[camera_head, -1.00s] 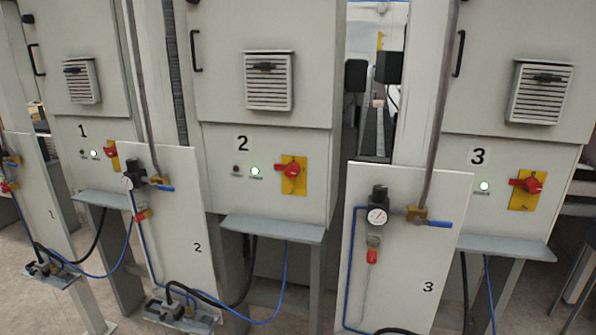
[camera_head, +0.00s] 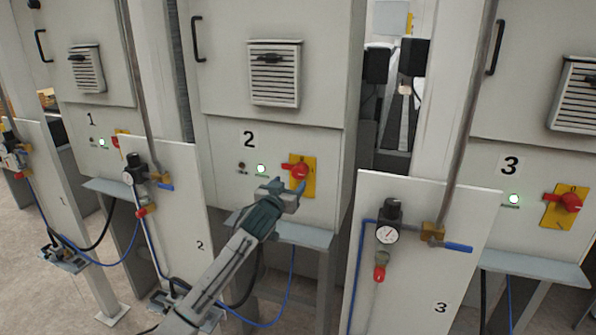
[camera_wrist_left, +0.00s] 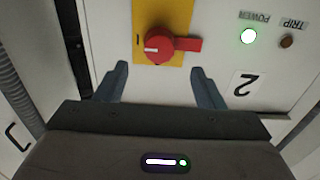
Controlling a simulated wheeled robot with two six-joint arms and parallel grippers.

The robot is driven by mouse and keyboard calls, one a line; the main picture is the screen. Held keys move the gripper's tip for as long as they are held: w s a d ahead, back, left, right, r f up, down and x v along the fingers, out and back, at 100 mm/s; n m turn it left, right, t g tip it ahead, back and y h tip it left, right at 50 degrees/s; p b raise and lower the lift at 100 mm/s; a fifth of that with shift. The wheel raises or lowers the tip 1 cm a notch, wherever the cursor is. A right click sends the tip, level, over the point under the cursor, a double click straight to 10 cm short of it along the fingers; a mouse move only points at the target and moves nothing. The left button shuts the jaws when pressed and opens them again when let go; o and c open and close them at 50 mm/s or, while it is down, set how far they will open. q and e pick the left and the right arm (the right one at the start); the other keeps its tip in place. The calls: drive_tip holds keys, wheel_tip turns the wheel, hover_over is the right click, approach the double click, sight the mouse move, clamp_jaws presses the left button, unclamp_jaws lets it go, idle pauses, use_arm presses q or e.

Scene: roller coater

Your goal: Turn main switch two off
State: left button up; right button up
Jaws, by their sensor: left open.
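Main switch two is a red rotary handle (camera_head: 297,170) on a yellow plate (camera_head: 309,187), on the cabinet front marked 2. In the head view its handle points left, lying horizontal. My left gripper (camera_head: 287,190) is in front of and just below the switch, its fingers partly covering the plate's lower part. In the left wrist view, which is upside down, the red switch (camera_wrist_left: 158,46) lies beyond and between the two open fingers (camera_wrist_left: 160,82), with nothing between them. A green power lamp (camera_wrist_left: 248,36) glows beside the switch. My right gripper is not in view.
Cabinet 1's switch (camera_head: 117,141) and cabinet 3's red switch (camera_head: 570,202) stand to either side. A grey ledge (camera_head: 300,234) juts out below switch two. Panels with a gauge (camera_head: 387,235) and blue-handled valve (camera_head: 457,247) stand in front.

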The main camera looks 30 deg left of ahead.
sight(298, 174)
use_arm(q)
drive_tip(key=p+x, duration=0.2)
drive_tip(key=x, duration=0.4)
drive_tip(key=shift+w+d, duration=0.1)
drive_tip(key=shift+w+a+p, duration=0.2)
drive_tip(key=shift+w+p, duration=0.1)
drive_tip(key=shift+w, duration=0.3)
drive_tip(key=shift+w+f, duration=0.1)
drive_tip(key=shift+w, duration=0.1)
drive_tip(key=shift+c, duration=0.4)
